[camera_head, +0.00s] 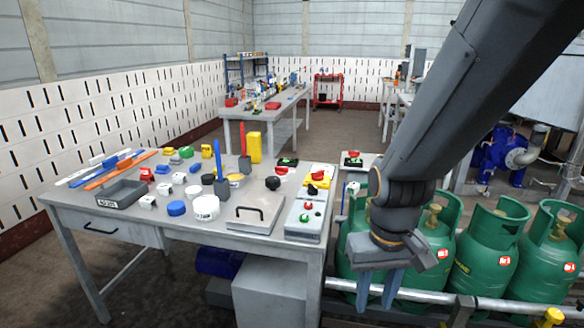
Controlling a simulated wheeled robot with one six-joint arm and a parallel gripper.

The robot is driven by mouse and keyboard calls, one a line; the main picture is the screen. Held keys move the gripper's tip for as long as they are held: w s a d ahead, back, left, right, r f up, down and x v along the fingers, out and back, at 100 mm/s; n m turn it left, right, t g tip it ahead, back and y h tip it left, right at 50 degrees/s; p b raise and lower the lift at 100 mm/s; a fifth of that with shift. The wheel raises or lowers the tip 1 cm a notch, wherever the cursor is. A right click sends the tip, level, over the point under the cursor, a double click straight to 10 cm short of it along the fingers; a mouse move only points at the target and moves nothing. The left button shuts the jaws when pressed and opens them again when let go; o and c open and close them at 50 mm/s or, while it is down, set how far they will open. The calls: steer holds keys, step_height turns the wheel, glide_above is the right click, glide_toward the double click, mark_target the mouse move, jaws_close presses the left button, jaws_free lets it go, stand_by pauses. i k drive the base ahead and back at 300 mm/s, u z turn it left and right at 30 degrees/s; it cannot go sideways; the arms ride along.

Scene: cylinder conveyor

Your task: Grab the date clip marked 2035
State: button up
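A grey work table (60,205) stands at the left and holds many small parts. No marking 2035 is readable on any of them, so I cannot tell which is the date clip. Small white pieces (148,201) with dark marks lie near the tray, and more lie further back. A yellow piece (207,151) and a green piece (185,152) stand towards the back. My gripper (378,290) hangs to the right of the table, in front of the green gas cylinders. Its two fingers point down, apart, with nothing between them.
A grey tray (122,193) with an unreadable label, a white tub (206,208), a handled metal plate (254,217) and a button box (303,222) crowd the table. Green cylinders (484,250) stand behind a metal rail (480,299) at the right.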

mark_target(178, 179)
steer(key=z, duration=0.05)
steer(key=i, duration=1.1)
steer(key=z, duration=0.05)
